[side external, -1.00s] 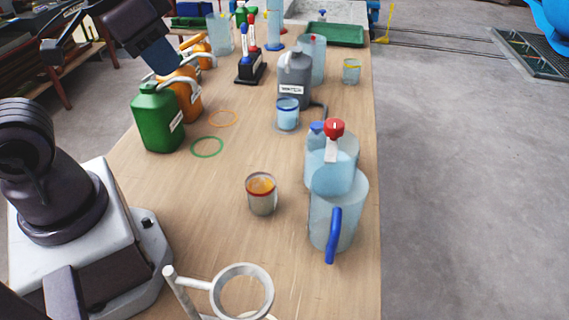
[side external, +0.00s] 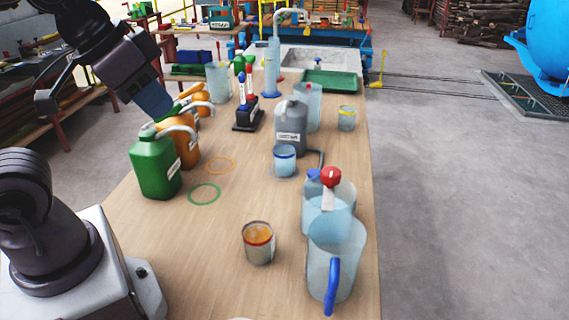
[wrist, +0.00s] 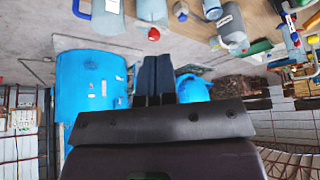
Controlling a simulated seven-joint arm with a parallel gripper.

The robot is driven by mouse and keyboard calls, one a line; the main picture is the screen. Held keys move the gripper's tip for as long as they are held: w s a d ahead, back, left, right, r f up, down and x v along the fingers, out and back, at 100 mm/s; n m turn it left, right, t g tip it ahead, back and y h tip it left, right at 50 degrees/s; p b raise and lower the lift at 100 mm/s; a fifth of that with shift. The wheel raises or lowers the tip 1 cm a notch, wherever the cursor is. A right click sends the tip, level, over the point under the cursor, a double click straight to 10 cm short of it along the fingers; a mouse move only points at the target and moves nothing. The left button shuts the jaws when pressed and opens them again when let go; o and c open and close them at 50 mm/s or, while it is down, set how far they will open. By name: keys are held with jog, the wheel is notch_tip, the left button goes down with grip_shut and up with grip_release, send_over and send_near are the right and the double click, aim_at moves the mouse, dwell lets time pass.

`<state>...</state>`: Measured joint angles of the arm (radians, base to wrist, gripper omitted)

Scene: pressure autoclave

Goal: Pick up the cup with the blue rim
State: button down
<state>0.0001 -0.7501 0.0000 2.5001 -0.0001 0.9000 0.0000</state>
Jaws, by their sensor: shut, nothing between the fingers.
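The cup with the blue rim (side external: 285,163) stands upright on the wooden table, right of the middle in the side external view. It is a small clear cup with bluish contents, just in front of a grey labelled jug (side external: 291,126). My gripper (side external: 154,104) is at the upper left in the side external view, above and behind the green canister, well apart from the cup. In the wrist view my gripper (wrist: 153,75) has its fingers together with nothing between them. I cannot tell for certain which small item in the wrist view is the cup.
A cup with a red rim (side external: 258,243) and clear pitchers (side external: 334,262) stand nearer. A green canister (side external: 155,165) and orange canisters (side external: 181,140) are on the left, a marker stand (side external: 247,115) farther back.

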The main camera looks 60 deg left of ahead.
jog(key=shift+c, duration=1.1)
grip_release()
